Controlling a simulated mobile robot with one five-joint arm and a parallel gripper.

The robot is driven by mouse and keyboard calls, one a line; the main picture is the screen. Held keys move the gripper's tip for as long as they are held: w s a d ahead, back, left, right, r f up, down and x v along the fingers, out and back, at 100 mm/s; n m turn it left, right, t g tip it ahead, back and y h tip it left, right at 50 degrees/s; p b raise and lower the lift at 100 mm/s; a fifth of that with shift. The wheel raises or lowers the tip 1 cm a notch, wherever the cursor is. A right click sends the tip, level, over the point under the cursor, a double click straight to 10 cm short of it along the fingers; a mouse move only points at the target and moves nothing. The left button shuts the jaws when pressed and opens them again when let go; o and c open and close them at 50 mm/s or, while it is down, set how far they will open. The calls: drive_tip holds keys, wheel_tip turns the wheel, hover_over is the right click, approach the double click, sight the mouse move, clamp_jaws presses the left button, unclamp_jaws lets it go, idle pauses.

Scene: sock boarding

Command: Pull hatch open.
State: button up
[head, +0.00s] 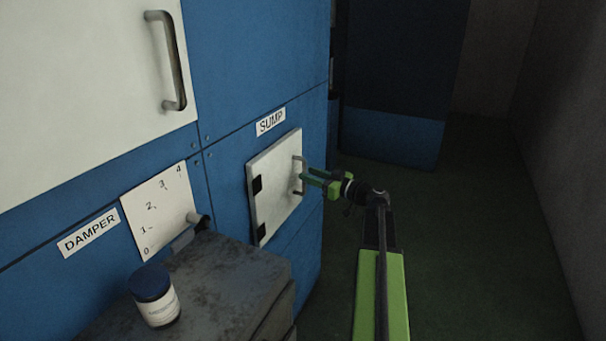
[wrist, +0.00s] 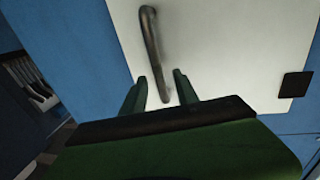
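The small white hatch (head: 272,190) sits on the blue cabinet below the SUMP label (head: 270,122). It looks closed, with black hinges on its left side and a metal bar handle (head: 298,165) near its right edge. My gripper (head: 306,176) is at the handle, its green fingers pointing toward the hatch. In the wrist view the handle (wrist: 152,45) stands on the white hatch face (wrist: 215,45), its lower end between my two spread fingertips (wrist: 158,90). The fingers show gaps to the handle on both sides. I cannot tell how deep the handle sits between them.
A larger white door (head: 85,105) with a bar handle is at the upper left. A DAMPER scale plate (head: 152,210) is left of the hatch. Below it, a dark stand (head: 225,280) holds a blue-lidded jar (head: 155,300). Open floor (head: 470,250) lies to the right.

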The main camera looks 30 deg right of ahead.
drive_tip(key=shift+x, duration=1.4)
clamp_jaws()
